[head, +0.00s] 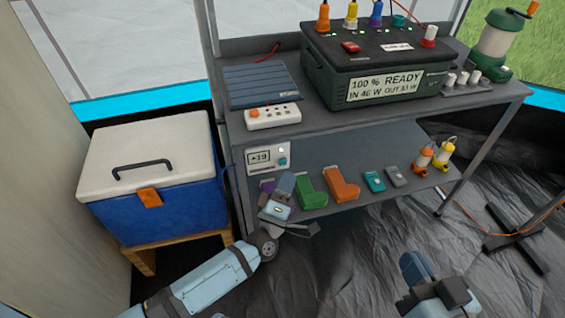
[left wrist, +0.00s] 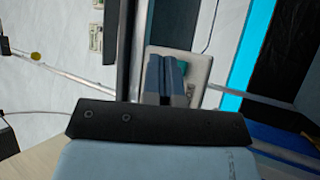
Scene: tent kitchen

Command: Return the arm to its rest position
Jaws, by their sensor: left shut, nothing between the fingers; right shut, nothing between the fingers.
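My left arm comes in from the lower left of the head view. Its left gripper (head: 286,183) is shut and empty at the left end of the lower shelf, just in front of the white box reading +19 (head: 268,157). In the left wrist view the closed blue-grey fingers (left wrist: 167,75) point toward this pale box with its teal knob (left wrist: 190,68); I cannot tell whether they touch it. My right gripper (head: 418,268) is low at the bottom right of the head view, shut and empty, over the dark floor.
The lower shelf (head: 375,155) holds purple, green, orange, teal and grey items and two small lanterns. A blue cooler with a white lid (head: 150,165) stands left of the arm. The upper shelf carries a power station (head: 380,65). Dark floor sheeting (head: 370,240) is open in front.

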